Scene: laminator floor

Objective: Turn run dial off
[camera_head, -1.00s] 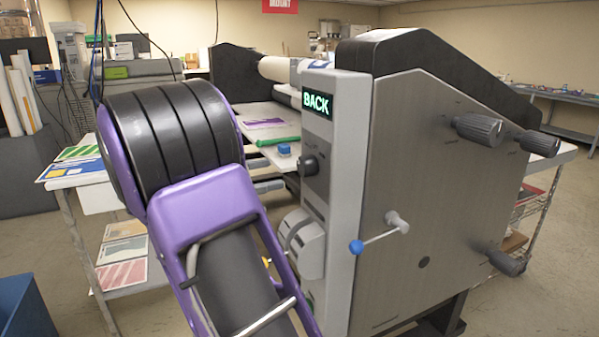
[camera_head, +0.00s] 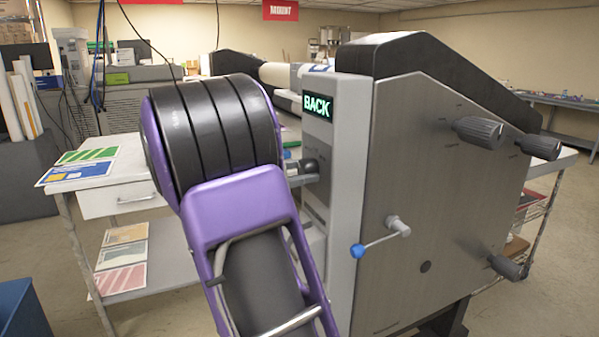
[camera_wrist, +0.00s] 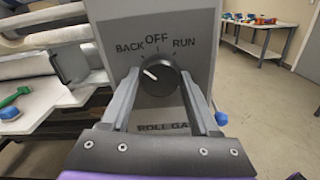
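The run dial (camera_wrist: 160,77) is a round black knob on the laminator's grey control panel (camera_wrist: 190,35). Its white pointer mark points to the upper left, toward the printed BACK. OFF is printed above the dial and RUN to its upper right. The green display (camera_head: 317,106) reads BACK. My gripper (camera_wrist: 159,88) is open, with one finger on each side of the dial. I cannot tell whether either finger touches it. In the head view the dial (camera_head: 310,166) is partly visible beside a fingertip, and my purple and black arm hides most of the gripper.
A blue-knobbed lever (camera_head: 358,250) sticks out below the panel. Dark knobs (camera_head: 480,131) project from the laminator's side plate (camera_head: 440,200). A white table (camera_head: 130,185) with printed sheets stands to the left. In the wrist view a green tool (camera_wrist: 15,97) lies at left.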

